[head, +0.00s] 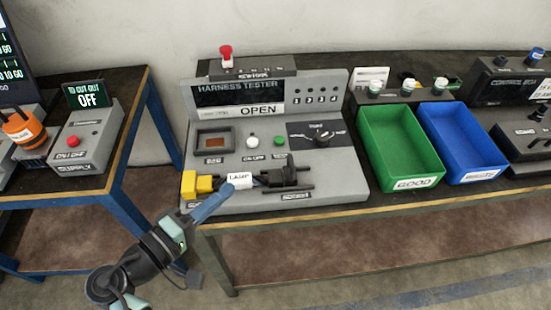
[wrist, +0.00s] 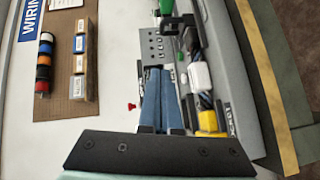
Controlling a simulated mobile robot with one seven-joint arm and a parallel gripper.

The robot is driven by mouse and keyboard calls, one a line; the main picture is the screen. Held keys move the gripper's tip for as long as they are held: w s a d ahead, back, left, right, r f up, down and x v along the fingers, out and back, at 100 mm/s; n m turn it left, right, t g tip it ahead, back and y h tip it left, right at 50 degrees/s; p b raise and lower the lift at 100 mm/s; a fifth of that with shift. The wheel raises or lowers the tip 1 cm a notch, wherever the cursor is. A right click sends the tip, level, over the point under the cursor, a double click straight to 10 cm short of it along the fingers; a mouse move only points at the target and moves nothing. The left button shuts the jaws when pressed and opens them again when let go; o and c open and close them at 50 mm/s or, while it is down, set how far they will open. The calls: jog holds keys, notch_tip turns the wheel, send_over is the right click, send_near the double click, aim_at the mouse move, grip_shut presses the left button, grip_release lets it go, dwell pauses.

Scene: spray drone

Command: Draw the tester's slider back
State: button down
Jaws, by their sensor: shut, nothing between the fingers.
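The grey harness tester (head: 335,180) stands on the bench and its display reads OPEN. Its slider appears to be the black block (head: 289,175) on dark rails at the right of the front ledge. A harness with a yellow connector (head: 197,184) and a white LAMP tag (head: 239,181) lies along that ledge, its right end at the black block. In the wrist view the yellow connector (wrist: 208,121) and white tag (wrist: 200,75) also show. My gripper (head: 228,189), with blue fingers, is shut and empty beside the LAMP tag, left of the slider. Its fingers (wrist: 157,72) point along the tester in the wrist view.
A green bin (head: 378,120) and a blue bin (head: 436,117) stand right of the tester. A red knob (head: 226,52) tops the tester. A supply box (head: 88,139) sits on the left table, with a floor gap between the tables.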

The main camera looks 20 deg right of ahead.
jog(key=p, duration=0.2)
send_near(288, 158)
jog(key=w, duration=0.2)
jog(key=w+d, duration=0.1)
jog(key=w, duration=0.1)
jog(key=shift+d, duration=0.1)
jog(key=shift+s+d+f, duration=0.1)
jog(key=shift+d, duration=0.5)
jog(key=shift+s+d+f, duration=0.1)
jog(key=shift+s+d, duration=0.05)
jog(key=shift+d, duration=0.45)
jog(key=shift+s+d+f+p, duration=0.1)
jog(key=shift+d+f+p, duration=0.1)
jog(key=shift+d, duration=0.15)
jog(key=shift+s+d+f+p, duration=0.1)
jog(key=shift+d+p, duration=0.05)
jog(key=shift+d, duration=0.25)
jog(key=d, duration=0.2)
jog(key=s+d, duration=0.1)
jog(key=d, duration=0.1)
jog(key=s+d, duration=0.1)
jog(key=d, duration=0.1)
jog(key=shift+d+r, duration=0.1)
jog(key=shift+d, duration=0.1)
